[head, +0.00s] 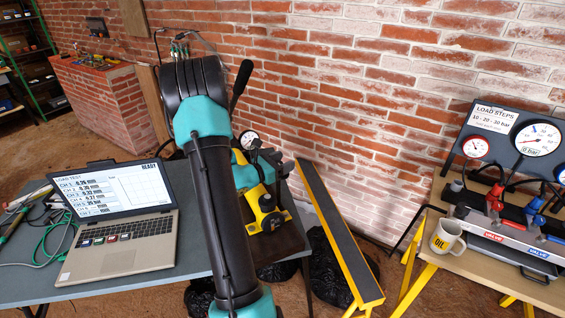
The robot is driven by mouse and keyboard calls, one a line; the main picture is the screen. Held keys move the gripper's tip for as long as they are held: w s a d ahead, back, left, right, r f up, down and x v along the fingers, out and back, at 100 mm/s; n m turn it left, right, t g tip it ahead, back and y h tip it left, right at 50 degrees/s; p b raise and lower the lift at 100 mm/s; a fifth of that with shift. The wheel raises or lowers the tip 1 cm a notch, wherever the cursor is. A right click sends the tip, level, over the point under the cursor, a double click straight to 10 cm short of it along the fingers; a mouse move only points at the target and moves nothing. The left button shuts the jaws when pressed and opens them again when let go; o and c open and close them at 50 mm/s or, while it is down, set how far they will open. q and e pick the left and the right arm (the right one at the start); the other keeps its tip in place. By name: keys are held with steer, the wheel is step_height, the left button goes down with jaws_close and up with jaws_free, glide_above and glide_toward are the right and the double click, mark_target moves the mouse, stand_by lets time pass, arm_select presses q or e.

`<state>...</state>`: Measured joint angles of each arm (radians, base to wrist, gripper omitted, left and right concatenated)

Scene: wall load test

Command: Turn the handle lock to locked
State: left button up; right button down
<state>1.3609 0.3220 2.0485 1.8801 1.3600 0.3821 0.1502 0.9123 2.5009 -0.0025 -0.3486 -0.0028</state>
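A yellow hand pump (264,212) with dark parts stands on the right end of the grey table, partly behind my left arm. A black lever (240,84) rises behind my arm, likely the pump's handle; its lower end is hidden. I cannot make out the handle lock or its setting. A small round gauge (249,139) shows above the pump. My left gripper (270,160) is small and dark among the pump's parts, close to its top. I cannot tell whether it touches anything or how its fingers stand. My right gripper is not in view.
An open laptop (118,222) reading READY and loose cables (50,232) lie on the grey table (187,262). A dark beam with yellow edges (337,230) leans toward the wall. At right, a bench holds a mug (447,237), a gauge panel (512,140) and red and blue valves.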

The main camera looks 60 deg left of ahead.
arm_select(q)
steer(key=c, duration=0.9)
steer(key=shift+m+h, duration=0.4)
steer(key=shift+h, duration=0.3)
steer(key=shift+s+d+m+g+h, duration=0.15)
steer(key=shift+d+m+g+h, duration=0.15)
steer(key=shift+m+g+h, duration=1.6)
steer(key=shift+s+d+m+g+h, duration=0.1)
steer(key=shift+d+m+g+h, duration=0.45)
steer(key=shift+m+h, duration=2.45)
steer(key=shift+s+d+m+g+h, duration=0.15)
steer(key=shift+m+g+h, duration=1.35)
steer(key=shift+h, duration=2)
steer(key=shift+g, duration=0.35)
steer(key=o, duration=0.9)
